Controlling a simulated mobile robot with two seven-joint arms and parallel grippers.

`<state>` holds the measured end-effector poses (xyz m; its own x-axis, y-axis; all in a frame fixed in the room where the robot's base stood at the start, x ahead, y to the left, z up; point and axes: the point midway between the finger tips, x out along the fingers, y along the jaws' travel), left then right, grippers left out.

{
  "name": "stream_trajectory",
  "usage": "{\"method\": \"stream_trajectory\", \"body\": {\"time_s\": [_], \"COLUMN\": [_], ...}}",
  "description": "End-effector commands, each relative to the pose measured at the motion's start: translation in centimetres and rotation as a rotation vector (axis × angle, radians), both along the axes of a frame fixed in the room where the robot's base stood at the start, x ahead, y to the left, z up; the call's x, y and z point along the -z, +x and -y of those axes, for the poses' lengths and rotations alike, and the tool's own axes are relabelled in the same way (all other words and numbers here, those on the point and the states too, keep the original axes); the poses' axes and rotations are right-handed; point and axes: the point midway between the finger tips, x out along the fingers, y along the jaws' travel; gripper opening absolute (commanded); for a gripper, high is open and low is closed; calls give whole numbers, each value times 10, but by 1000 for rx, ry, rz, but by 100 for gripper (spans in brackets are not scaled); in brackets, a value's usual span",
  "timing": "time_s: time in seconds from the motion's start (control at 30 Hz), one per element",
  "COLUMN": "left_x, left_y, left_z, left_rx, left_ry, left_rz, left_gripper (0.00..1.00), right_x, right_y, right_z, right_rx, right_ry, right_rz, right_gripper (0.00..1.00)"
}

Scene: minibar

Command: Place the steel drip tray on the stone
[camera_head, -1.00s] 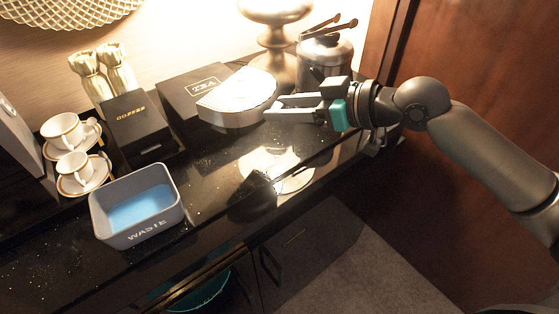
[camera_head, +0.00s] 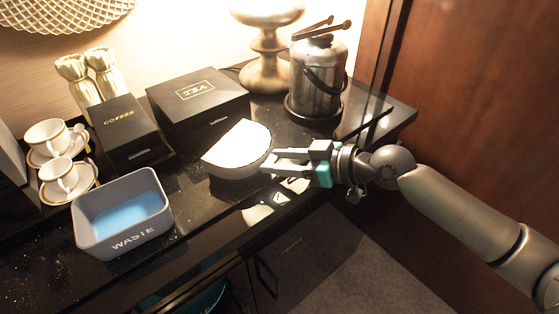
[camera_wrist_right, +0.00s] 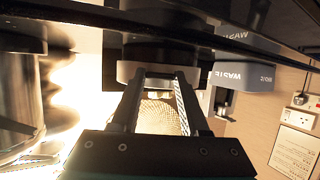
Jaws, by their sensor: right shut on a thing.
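The steel drip tray (camera_head: 238,152) is a half-round tray with a bright top and a grey side. My right gripper (camera_head: 270,161) is shut on its right edge. The tray is roughly level, low over the black polished stone (camera_head: 205,210) of the counter, in front of the tea box. I cannot tell whether its underside touches the stone. In the right wrist view a grey band of the tray (camera_wrist_right: 128,70) shows at the fingertips (camera_wrist_right: 160,78). My left gripper is out of view.
The grey waste bin (camera_head: 82,228) stands to the left. The tea box (camera_head: 200,100) and coffee box (camera_head: 125,122) are behind the tray, with cups (camera_head: 58,173) at the far left. An ice bucket (camera_head: 318,80) and a lamp base (camera_head: 267,70) stand at the back right.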

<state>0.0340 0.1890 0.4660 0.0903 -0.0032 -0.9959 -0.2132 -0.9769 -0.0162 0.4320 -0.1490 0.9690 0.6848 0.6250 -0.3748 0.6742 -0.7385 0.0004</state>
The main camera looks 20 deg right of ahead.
Motion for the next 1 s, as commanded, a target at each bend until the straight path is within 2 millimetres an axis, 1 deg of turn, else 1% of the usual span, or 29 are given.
{"method": "stream_trajectory", "body": {"time_s": [0.07, 0.17, 0.2, 0.43, 0.67, 0.8, 0.87, 1.0], "left_x": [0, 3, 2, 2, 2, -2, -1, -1], "left_y": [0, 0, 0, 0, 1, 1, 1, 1], "left_z": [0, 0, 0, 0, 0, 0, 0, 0], "left_rx": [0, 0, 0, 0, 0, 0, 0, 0], "left_ry": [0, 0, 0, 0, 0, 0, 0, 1], "left_rz": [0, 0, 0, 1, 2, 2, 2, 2], "left_gripper": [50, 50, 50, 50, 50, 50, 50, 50], "right_x": [-1, 2, 3, 2, 2, -2, -1, -7], "right_y": [0, 0, 0, 0, 0, 0, -4, -16], "right_z": [0, 0, 0, 0, 0, 1, 4, 15], "right_rx": [1, 1, 0, 0, 0, 0, 1, 1], "right_ry": [2, 1, -1, 0, 0, 0, -2, -4], "right_rz": [4, 3, -1, 0, 0, 0, -3, -4], "right_gripper": [0, 0, 48, 74, 74, 74, 74, 74]}}
